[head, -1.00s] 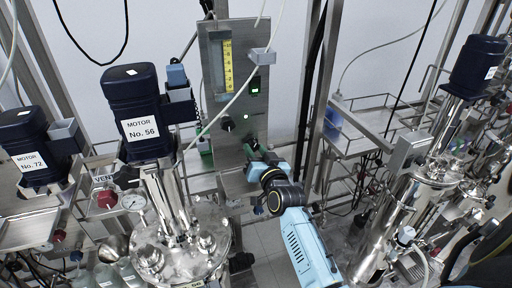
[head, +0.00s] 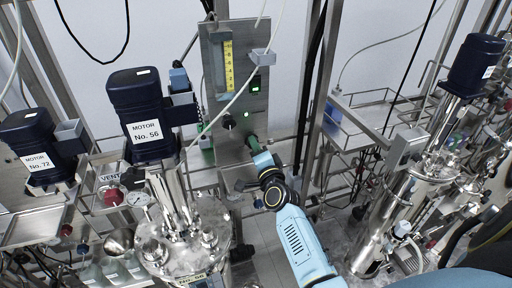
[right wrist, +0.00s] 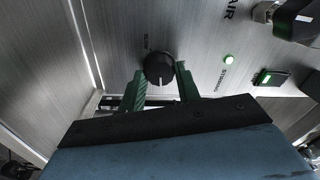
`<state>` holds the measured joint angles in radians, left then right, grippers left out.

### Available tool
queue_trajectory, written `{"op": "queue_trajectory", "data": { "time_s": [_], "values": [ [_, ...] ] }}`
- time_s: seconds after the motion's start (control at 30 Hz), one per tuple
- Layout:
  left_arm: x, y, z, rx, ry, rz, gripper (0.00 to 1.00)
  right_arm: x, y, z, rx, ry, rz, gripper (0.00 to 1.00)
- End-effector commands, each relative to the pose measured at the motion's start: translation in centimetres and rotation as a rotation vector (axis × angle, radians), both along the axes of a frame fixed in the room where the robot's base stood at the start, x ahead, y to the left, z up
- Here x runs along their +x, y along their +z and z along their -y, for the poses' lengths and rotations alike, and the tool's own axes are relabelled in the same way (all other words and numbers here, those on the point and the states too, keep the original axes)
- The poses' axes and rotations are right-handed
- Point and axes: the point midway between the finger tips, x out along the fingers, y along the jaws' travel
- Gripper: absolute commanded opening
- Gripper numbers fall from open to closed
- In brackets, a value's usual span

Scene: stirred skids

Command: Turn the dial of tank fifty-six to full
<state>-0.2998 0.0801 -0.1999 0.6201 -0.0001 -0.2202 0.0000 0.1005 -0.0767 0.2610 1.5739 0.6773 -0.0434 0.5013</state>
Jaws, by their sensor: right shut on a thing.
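The motor of tank fifty-six (head: 143,105), dark blue with the label "No. 56", stands on its steel tank (head: 182,250) at left centre. Behind it to the right is an upright steel control panel (head: 213,75). My right gripper (head: 251,143) reaches the panel's lower part in the head view. In the right wrist view its green fingers (right wrist: 160,88) are on either side of a round black dial (right wrist: 158,65), shut on it. The dial's white mark points toward the gripper's body. The head view does not show this dial clearly behind the fingers. My left gripper is not in view.
Motor No. 72 (head: 38,145) stands at left, another motor tank (head: 475,65) at right. Steel frame posts stand close right of my arm.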

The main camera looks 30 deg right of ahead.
Motion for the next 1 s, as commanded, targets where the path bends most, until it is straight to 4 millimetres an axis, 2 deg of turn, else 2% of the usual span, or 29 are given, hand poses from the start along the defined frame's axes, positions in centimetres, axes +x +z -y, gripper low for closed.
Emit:
{"op": "queue_trajectory", "data": {
  "time_s": [0.5,1.0],
  "values": [
    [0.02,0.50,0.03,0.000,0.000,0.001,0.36,0.03,0.12,0.02,0.434,-0.002,0.107,0.10],
    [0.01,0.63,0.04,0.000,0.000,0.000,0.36,0.04,0.10,-0.02,0.612,-0.001,0.149,0.10]
  ]
}}
